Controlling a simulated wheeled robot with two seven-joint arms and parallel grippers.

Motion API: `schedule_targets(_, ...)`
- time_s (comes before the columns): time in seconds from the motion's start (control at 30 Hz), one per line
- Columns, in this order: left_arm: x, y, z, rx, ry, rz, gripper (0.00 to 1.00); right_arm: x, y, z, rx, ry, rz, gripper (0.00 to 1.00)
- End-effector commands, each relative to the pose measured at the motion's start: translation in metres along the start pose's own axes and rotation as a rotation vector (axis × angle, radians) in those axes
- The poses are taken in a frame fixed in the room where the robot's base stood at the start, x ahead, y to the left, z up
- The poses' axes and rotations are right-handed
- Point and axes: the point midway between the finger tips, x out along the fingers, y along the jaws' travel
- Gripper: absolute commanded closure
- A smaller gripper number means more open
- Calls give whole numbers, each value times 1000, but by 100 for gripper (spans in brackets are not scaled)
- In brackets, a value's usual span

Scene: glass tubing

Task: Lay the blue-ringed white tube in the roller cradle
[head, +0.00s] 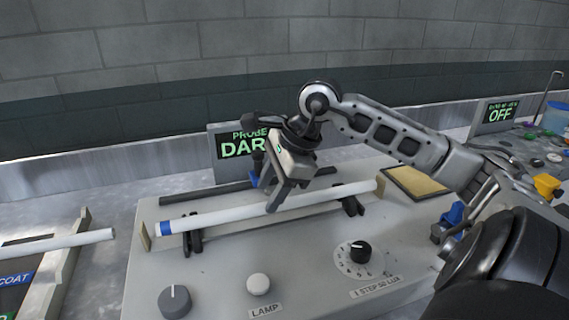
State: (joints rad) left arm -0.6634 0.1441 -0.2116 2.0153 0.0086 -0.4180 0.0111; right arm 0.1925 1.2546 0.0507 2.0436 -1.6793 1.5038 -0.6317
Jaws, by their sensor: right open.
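The blue-ringed white tube (225,220) lies lengthwise across the dark roller supports of the cradle (192,243), between two tan end plates. Its blue ring (166,228) is at the left end, close to the left plate. My right gripper (272,196) is open at the middle of the tube, pointing down. One finger shows in front of the tube and hides a short stretch of it. I cannot tell whether the fingers touch the tube. My left gripper is not in view.
A dark bar (205,193) lies behind the tube. A display (228,153) reading "DAR", partly hidden, stands behind. Knobs (175,301) sit on the panel's front. Another white tube (60,241) rests on a rack at left. A tan pad (415,181) and an "OFF" display (496,116) are at right.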

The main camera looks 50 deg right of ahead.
Motion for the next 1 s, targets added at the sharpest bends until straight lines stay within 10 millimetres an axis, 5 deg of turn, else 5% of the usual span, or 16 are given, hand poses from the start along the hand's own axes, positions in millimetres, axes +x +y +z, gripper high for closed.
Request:
schedule_targets(0.4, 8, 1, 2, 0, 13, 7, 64, -78, 0, -1, 1, 1, -1, 56)
schedule_targets(1.0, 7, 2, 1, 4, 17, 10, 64, -89, 0, 0, 1, 0, 1, 56)
